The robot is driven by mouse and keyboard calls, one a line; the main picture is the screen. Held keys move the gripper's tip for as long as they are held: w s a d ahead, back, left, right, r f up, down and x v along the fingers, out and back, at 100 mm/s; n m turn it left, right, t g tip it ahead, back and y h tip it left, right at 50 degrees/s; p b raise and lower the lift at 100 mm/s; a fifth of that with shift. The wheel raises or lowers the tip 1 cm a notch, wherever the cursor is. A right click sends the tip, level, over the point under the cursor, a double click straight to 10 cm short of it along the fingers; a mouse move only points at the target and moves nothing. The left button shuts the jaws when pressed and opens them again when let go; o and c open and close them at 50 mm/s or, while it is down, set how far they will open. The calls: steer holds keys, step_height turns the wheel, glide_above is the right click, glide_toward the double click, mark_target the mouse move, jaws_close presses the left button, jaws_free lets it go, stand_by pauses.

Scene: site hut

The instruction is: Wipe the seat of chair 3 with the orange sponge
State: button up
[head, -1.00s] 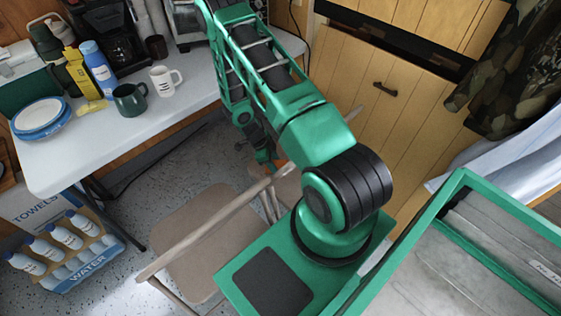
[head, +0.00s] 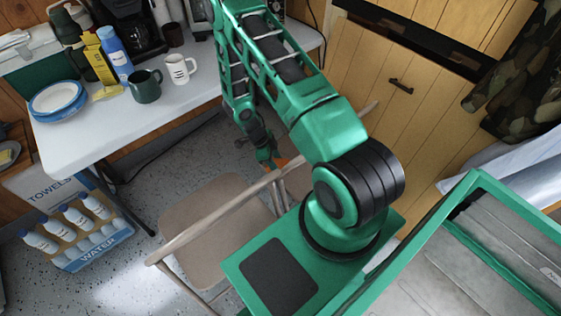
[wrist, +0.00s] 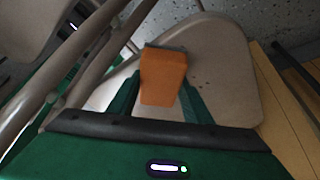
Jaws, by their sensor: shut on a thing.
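My gripper (wrist: 160,95) is shut on the orange sponge (wrist: 163,72), which sits between its two green fingers. In the wrist view the sponge is over a beige chair seat (wrist: 228,72); I cannot tell whether it touches it. In the head view my gripper (head: 266,156) is low beside the folding chairs, and a sliver of the sponge (head: 283,161) shows. One beige chair seat (head: 205,228) is plain to see; a second seat (head: 298,180) behind it is mostly hidden by my arm. No chair number is readable.
A white table (head: 110,128) with mugs, bottles and plates stands at the back left. A water bottle pack (head: 80,238) is on the floor at left. Wooden cabinet doors (head: 400,120) stand behind my arm.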

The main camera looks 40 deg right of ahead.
mark_target(297, 153)
steer(key=shift+a+f, duration=0.15)
steer(key=shift+a, duration=1.3)
steer(key=shift+w+a, duration=0.1)
steer(key=shift+w, duration=0.7)
steer(key=shift+s+d, duration=0.1)
steer(key=shift+d, duration=2.95)
steer(key=shift+w+d, duration=0.15)
steer(key=shift+d, duration=1)
steer(key=shift+w+d, duration=0.1)
steer(key=shift+d, duration=2.7)
steer(key=shift+r, duration=3)
steer(key=shift+r, duration=0.15)
